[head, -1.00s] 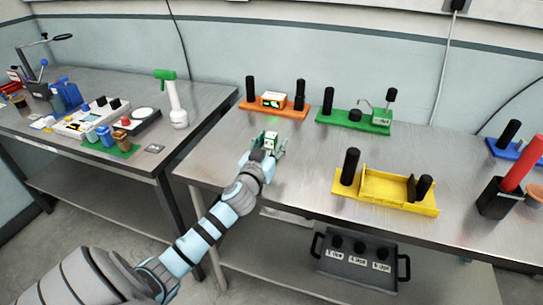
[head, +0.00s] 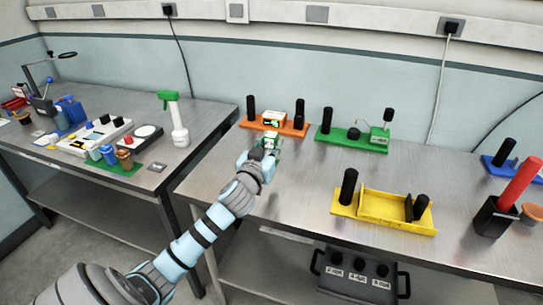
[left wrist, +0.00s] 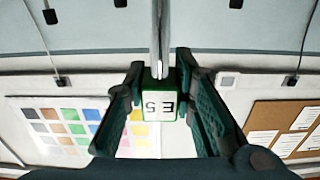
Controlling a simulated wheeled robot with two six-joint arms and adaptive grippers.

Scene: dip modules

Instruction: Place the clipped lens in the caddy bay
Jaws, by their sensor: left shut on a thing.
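My left gripper (head: 263,148) is shut on a small green-and-white block (head: 269,142), in front of the orange stand. In the left wrist view the block (left wrist: 160,106) sits between both fingers, with a green rim and a white face marked "E5". A thin grey strip (left wrist: 160,40) rises from it, seen edge-on; I cannot tell whether this is the lens. A dark grey caddy-like box (head: 356,277) with handles, several black round tops and white labels is low at the front of the bench. My right gripper is not in view.
The orange stand (head: 290,130), green stand (head: 340,138) and yellow tray (head: 384,216) have upright black posts. A black holder with a red rod (head: 520,181) stands at right. A spray bottle (head: 178,125) is on the left table. Bare bench lies between the stands.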

